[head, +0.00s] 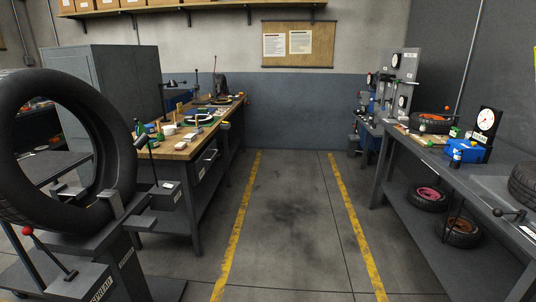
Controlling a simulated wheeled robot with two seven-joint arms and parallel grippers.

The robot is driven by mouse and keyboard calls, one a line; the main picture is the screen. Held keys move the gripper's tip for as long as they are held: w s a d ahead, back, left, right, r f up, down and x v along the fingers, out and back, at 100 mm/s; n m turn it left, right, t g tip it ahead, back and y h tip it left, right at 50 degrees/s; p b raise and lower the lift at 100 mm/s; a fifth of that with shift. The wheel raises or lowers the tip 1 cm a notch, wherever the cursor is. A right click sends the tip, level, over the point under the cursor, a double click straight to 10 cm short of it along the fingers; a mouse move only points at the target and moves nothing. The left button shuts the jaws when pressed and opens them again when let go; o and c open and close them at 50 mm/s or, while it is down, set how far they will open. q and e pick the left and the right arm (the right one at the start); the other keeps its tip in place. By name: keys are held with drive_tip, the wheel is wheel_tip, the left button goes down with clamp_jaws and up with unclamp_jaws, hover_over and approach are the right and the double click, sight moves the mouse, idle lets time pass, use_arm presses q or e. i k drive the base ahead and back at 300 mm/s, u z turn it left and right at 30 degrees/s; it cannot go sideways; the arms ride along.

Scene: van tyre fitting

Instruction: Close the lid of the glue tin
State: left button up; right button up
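I cannot make out a glue tin or its lid for certain. Several small containers stand on the left workbench (172,150), among them a green one (142,138), too small to identify. On the right workbench (413,152) a small blue and white container (456,157) stands near the front edge, beside a blue box-shaped device (478,147); whether it is a tin or has an open lid is too small to tell. Neither of my grippers is in view.
A large tyre (112,160) on a stand with a red-knobbed lever (28,231) fills the left foreground. A grey cabinet (125,85) stands behind it. Tyres (459,232) lie under the right bench. The floor between the yellow lines (290,215) is clear.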

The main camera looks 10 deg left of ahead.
sight(142, 128)
drive_tip(key=i, duration=1.9)
drive_tip(key=u, duration=0.9)
